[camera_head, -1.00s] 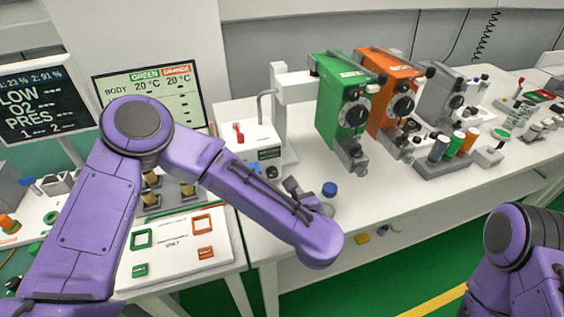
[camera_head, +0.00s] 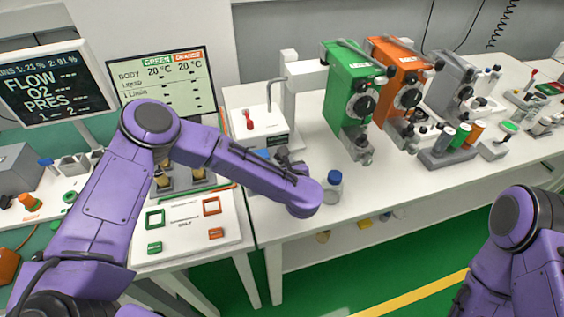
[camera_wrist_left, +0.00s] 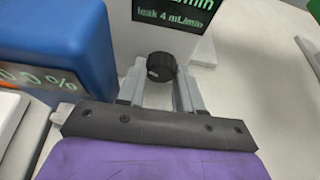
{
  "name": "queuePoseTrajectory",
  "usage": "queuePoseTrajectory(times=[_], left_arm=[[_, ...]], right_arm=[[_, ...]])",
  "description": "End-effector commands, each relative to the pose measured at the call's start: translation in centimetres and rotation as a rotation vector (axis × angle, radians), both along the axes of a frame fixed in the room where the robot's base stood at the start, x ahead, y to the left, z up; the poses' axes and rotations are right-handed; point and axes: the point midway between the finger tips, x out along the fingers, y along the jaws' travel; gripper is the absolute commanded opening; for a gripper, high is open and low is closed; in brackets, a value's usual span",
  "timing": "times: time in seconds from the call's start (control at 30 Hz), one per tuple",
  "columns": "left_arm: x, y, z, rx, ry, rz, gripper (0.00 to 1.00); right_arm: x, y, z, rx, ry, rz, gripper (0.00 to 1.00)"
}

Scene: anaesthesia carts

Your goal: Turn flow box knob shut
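The flow box is a white box (camera_head: 258,122) with a red lever on top, on the white bench in the head view. In the left wrist view its dark display (camera_wrist_left: 172,12) reads "leak 4 mL/min", with a round black knob (camera_wrist_left: 160,67) below. My left gripper (camera_wrist_left: 159,78) has its two grey fingers apart, one on each side of the knob; whether they touch it I cannot tell. In the head view my left gripper (camera_head: 283,158) is by the box's front, partly hidden by my arm. The knob is not clear there. My right gripper is out of view.
A blue box (camera_wrist_left: 65,45) with a percent display stands close left of my left gripper. A blue-capped bottle (camera_head: 333,184) stands near my left wrist. Green (camera_head: 345,90) and orange (camera_head: 395,80) vaporizers stand to the right. The bench front between them is clear.

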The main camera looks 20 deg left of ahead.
Motion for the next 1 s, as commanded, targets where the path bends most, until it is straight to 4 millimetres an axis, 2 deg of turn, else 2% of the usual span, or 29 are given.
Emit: queuePoseTrajectory(times=[0.03, 0.07, 0.47, 1.0], left_arm=[[0.0, 0.0, 0.0, 0.000, 0.000, 0.001, 0.14], [0.0, 0.0, 0.0, 0.000, 0.000, 0.001, 0.05], [0.0, -0.1, -0.1, 0.047, 0.032, -0.001, 0.05], [0.2, -0.4, -0.3, 0.415, 0.278, -0.001, 0.05]], right_arm=[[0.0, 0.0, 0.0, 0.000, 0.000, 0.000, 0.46], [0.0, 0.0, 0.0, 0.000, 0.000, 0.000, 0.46], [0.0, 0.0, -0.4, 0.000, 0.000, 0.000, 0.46], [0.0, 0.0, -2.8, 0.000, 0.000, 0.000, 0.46]])
